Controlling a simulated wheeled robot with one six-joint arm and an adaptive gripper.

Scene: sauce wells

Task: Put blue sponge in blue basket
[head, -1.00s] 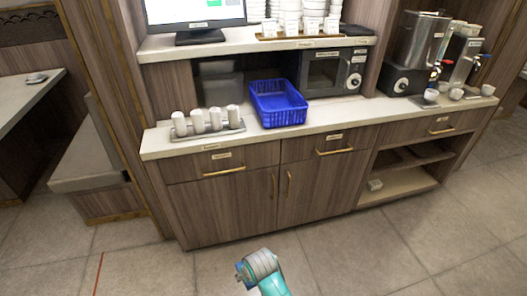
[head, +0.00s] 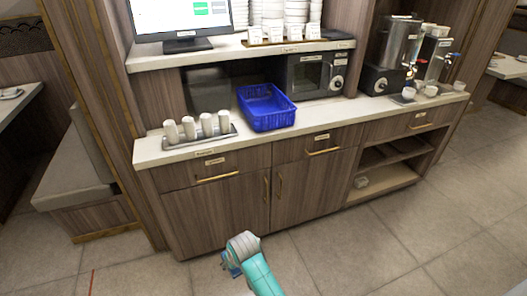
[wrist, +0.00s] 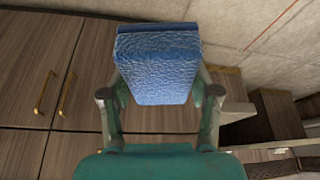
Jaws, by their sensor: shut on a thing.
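The blue sponge (wrist: 158,75) is a textured blue block held between the two fingers of my gripper (wrist: 160,95) in the wrist view. My gripper is shut on it. In the head view, my arm reaches in from the bottom, and a small bit of blue (head: 231,262) shows at its end, low in front of the cabinet. The blue basket (head: 266,108) is an open plastic basket with slotted sides. It stands on the counter, above and beyond my gripper. Its inside looks empty.
The counter (head: 200,150) holds a tray of white cups (head: 205,126) left of the basket. A microwave (head: 316,75) stands behind right, under a shelf (head: 230,52). Dispensers (head: 398,55) and small cups are at the right end. Cabinet doors (head: 215,215) face me; the floor is clear.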

